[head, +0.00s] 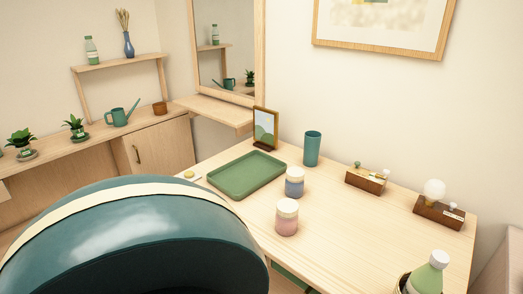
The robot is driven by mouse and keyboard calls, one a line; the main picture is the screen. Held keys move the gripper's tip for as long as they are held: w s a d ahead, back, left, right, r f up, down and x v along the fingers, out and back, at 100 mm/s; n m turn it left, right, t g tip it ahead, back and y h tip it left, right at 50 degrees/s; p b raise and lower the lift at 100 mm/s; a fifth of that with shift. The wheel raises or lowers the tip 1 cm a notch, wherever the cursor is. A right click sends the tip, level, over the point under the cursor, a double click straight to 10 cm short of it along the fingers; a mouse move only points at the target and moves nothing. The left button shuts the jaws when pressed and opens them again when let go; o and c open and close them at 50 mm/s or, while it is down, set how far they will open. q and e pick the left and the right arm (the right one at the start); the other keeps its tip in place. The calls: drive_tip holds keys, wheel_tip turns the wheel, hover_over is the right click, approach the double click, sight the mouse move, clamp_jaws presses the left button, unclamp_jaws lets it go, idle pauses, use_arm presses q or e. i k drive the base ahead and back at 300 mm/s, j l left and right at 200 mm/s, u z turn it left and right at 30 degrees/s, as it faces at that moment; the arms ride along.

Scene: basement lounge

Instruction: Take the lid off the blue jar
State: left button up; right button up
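The blue jar (294,186) stands upright on the light wooden table, right of the green tray. Its pale lid (295,173) sits on top of it. A similar pink jar (286,222) with a cream lid stands in front of it, a short gap away. Neither of my grippers shows in the head view.
The green tray (233,188) is empty. A teal cup (312,148), a small framed picture (265,128) and two wooden holders (365,181) (437,212) stand towards the wall. A green bottle (430,272) is at the near right. A large teal chair (140,235) blocks the near left. The table's right middle (365,235) is clear.

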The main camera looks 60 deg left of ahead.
sight(295, 191)
drive_tip(key=u, duration=1.7)
drive_tip(key=i+j+u, duration=0.1)
drive_tip(key=i+j, duration=0.2)
drive_tip(key=j, duration=0.15)
